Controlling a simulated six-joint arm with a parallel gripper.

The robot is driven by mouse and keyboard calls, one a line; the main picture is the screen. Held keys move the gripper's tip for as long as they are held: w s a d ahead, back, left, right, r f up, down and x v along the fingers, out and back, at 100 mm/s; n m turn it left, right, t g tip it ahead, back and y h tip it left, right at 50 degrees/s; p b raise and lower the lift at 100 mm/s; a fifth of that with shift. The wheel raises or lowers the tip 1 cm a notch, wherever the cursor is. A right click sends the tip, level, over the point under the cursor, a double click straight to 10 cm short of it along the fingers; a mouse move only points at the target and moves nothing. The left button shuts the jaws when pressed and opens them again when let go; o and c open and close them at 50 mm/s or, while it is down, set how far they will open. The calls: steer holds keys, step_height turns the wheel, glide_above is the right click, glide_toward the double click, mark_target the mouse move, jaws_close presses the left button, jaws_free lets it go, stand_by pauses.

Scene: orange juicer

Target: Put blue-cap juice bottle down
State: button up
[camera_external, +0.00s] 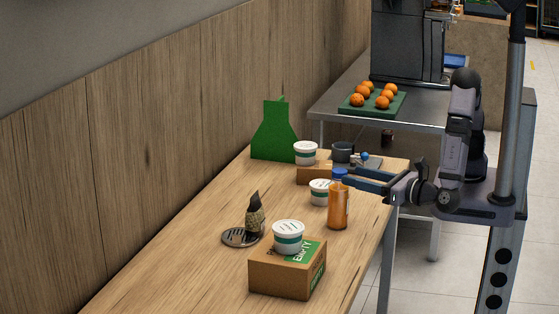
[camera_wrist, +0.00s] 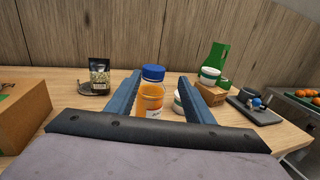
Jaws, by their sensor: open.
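The juice bottle with a blue cap (camera_external: 338,206) holds orange liquid and stands upright on the wooden table (camera_external: 190,262), near its right edge. My gripper (camera_external: 352,180) reaches in from the right at the height of the bottle's upper part. In the wrist view the bottle (camera_wrist: 151,92) stands between the two blue fingers of my gripper (camera_wrist: 158,88), nearer the left finger. The fingers are open, with a clear gap on the right side of the bottle. Whether the left finger touches the bottle I cannot tell.
A white tub (camera_external: 320,192) stands close behind the bottle. A cardboard box (camera_external: 283,272) with a tub (camera_external: 288,235) on top is in front. Bare tabletop lies left of the bottle.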

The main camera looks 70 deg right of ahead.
steer(key=shift+v, duration=1)
steer(key=w+d+r+m+g+h+p, duration=0.1)
steer(key=w+d+m+g+h+p, duration=0.25)
steer(key=d, duration=0.45)
steer(key=w+d+r+m+g+h+p, duration=0.2)
steer(key=d+m+g, duration=0.2)
steer(key=d, duration=0.4)
steer(key=s+d+m+g+y+p, duration=0.4)
steer(key=d+m, duration=0.3)
steer(key=m, duration=0.5)
steer(key=s+d+m+g+y+p, duration=0.5)
steer(key=d+m+g+y+p, duration=0.1)
steer(key=m, duration=0.7)
steer(key=shift+d+r+p, duration=0.25)
steer(key=shift+d+p, duration=0.4)
steer(key=shift+y, duration=0.25)
